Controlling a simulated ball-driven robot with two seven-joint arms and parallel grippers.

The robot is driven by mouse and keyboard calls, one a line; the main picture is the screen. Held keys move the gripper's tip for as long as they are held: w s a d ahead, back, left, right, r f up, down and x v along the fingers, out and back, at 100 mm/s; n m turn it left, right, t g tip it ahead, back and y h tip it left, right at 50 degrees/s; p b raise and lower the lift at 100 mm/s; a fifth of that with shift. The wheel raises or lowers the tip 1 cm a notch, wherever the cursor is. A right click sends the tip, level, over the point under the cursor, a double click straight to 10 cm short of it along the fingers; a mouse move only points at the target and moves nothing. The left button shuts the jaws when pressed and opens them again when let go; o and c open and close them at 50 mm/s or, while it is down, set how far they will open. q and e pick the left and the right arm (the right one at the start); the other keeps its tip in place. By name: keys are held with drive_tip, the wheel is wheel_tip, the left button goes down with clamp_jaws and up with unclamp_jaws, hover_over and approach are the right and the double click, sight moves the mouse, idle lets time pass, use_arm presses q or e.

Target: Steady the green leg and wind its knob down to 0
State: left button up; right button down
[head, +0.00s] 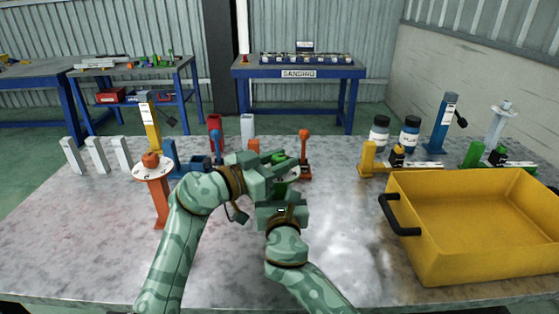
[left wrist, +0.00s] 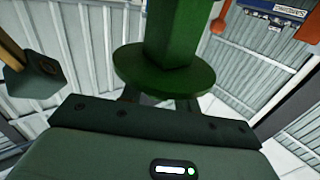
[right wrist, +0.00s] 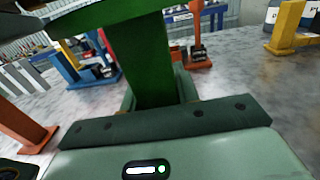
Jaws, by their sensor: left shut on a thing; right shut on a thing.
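The green leg (head: 287,184) stands near the middle of the table, largely hidden by my two grippers. My right gripper (head: 282,210) is shut on its square green post, which rises between the fingers in the right wrist view (right wrist: 140,65). My left gripper (head: 268,168) is at the leg's top, above and just left of the right one, and is shut on its knob. The left wrist view shows the leg's green round plate (left wrist: 163,75) and post right at the fingers. The gripped knob and the scale reading are hidden.
An orange leg with a white dial (head: 152,173) stands close left of my left arm. Orange (head: 305,155), blue and red parts stand close behind the grippers. A yellow bin (head: 475,245) fills the right side. The front left of the table is clear.

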use_arm(q)
drive_tip(key=o, duration=1)
drive_tip(key=shift+c, duration=0.2)
drive_tip(key=shift+a, duration=0.15)
drive_tip(key=v, duration=1.1)
drive_tip(key=shift+s+a, duration=0.25)
drive_tip(key=shift+a, duration=0.1)
